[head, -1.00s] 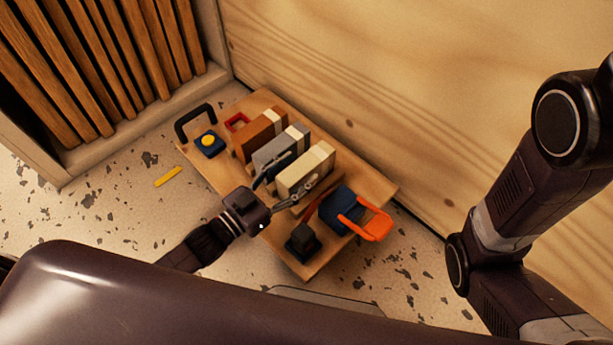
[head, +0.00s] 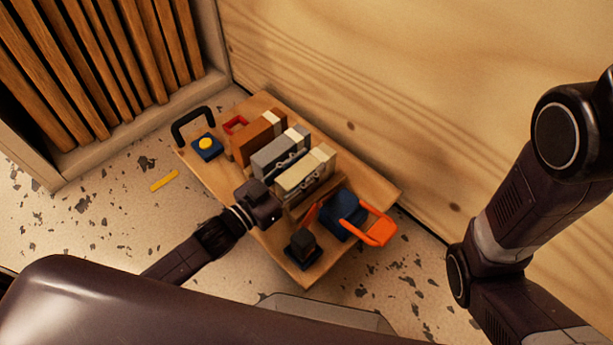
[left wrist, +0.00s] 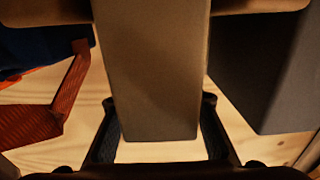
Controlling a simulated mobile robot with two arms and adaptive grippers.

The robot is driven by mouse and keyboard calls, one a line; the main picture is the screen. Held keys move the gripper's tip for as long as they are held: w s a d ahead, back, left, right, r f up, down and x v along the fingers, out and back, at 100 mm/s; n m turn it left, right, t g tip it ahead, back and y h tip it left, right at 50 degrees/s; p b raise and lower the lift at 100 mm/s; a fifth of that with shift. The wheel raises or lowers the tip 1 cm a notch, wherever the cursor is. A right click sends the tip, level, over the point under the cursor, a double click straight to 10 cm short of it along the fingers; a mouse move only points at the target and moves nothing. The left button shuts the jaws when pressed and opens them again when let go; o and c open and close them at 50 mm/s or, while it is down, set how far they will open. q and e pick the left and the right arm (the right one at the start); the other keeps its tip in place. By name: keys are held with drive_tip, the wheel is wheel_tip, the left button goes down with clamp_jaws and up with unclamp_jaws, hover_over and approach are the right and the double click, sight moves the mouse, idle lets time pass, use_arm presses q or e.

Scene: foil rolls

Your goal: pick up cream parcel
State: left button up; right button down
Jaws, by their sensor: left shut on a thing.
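The cream parcel (head: 318,162), a thin upright block with a paler band, stands at the right end of a row of parcels on the wooden board in the head view. My left gripper (head: 298,174) is shut on it, with one finger along each broad side. In the left wrist view the parcel (left wrist: 152,70) fills the space between the two dark fingers (left wrist: 158,105). I cannot tell whether its base is clear of the board. My right gripper is out of view; only its arm shows at the right.
The grey parcel (head: 275,155) stands close beside the cream one, with a brown parcel (head: 252,140) beyond. A blue item with an orange handle (head: 378,232) and a black block (head: 302,246) sit near the board's right end. A plywood wall (head: 420,90) rises behind.

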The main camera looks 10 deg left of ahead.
use_arm(q)
clamp_jaws()
drive_tip(key=shift+r, duration=0.1)
drive_tip(key=shift+r, duration=0.1)
